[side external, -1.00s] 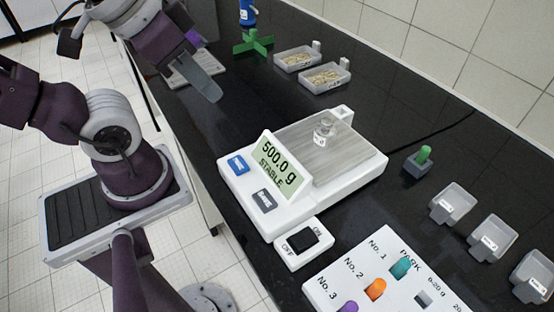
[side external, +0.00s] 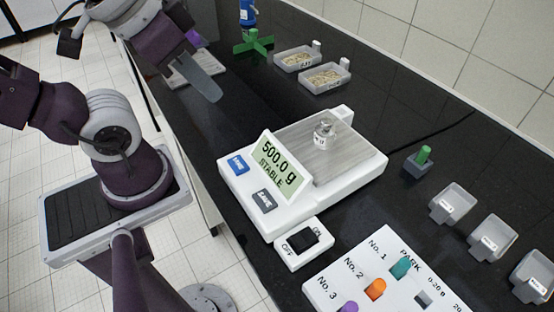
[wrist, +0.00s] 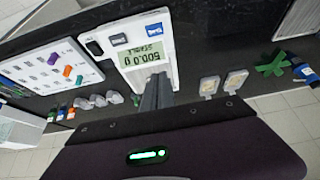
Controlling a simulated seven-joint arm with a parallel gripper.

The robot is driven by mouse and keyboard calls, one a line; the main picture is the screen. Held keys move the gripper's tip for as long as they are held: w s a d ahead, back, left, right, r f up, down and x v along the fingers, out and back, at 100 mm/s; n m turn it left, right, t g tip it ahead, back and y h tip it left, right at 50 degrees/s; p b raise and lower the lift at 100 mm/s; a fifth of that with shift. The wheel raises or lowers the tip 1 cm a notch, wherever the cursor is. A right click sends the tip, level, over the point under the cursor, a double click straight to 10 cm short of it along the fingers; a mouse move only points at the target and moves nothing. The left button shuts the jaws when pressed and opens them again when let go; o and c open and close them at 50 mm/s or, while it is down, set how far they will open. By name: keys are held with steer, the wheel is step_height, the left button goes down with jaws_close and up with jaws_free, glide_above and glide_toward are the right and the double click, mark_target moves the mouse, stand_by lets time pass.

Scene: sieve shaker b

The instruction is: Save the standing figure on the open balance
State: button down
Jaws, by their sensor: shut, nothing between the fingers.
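The open balance (side external: 345,178) is a white unit on the black bench. Its display (side external: 278,165) reads 500.0 g and STABLE, and shows upside down in the wrist view (wrist: 146,55). A small metal weight (side external: 324,134) stands on the grey weighing plate (side external: 350,152). A dark grey button that appears to read SAVE (side external: 264,201) and a blue button (side external: 236,164) sit on the balance's front. My gripper (side external: 214,97) is shut and empty, raised to the upper left of the balance and apart from it. Its closed fingers (wrist: 158,90) partly cover the balance in the wrist view.
An ON/OFF switch box (side external: 303,243) stands beside the balance. A white PARK board (side external: 335,280) with coloured pegs is at the lower right. Several clear bins (side external: 453,204), a dark block with a green peg (side external: 418,164), two filled trays (side external: 325,77) and a green cross-shaped stand (side external: 254,44) are around.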

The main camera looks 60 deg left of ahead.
stand_by(0.4)
steer(key=m+g+y, duration=0.7)
steer(key=y, duration=0.2)
glide_above(269, 202)
step_height(269, 202, down, 6)
steer(key=shift+f, duration=0.2)
steer(key=shift+g, duration=0.3)
steer(key=shift+f, duration=4.4)
steer(key=shift+f, duration=0.4)
